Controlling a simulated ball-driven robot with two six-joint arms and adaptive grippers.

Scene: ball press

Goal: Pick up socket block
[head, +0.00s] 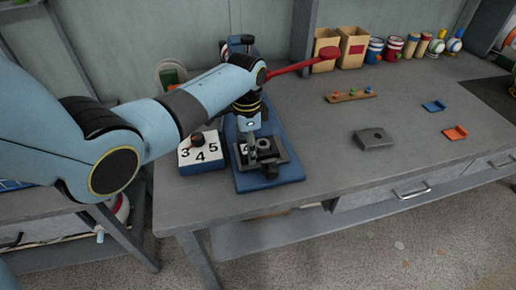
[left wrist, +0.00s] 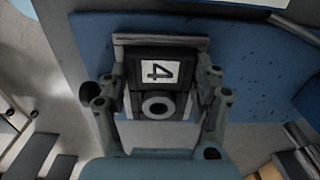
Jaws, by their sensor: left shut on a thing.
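The socket block (left wrist: 158,105) is dark, with a white label reading 4 and a round ring with a hole. It sits between the two fingers of my left gripper (left wrist: 160,95), which is shut on it. In the head view my left gripper (head: 259,158) points down at the blue press base (head: 285,172), and the socket block (head: 263,145) is partly hidden by the fingers. I cannot tell whether the block touches the base below it. My right gripper is not in view.
A number box (head: 201,157) stands just left of the press. A red lever (head: 300,66) reaches right behind my arm. A grey block with a hole (head: 373,137), an orange tray (head: 455,133) and a blue tray (head: 433,106) lie on the bench (head: 330,175). The bench's front right is clear.

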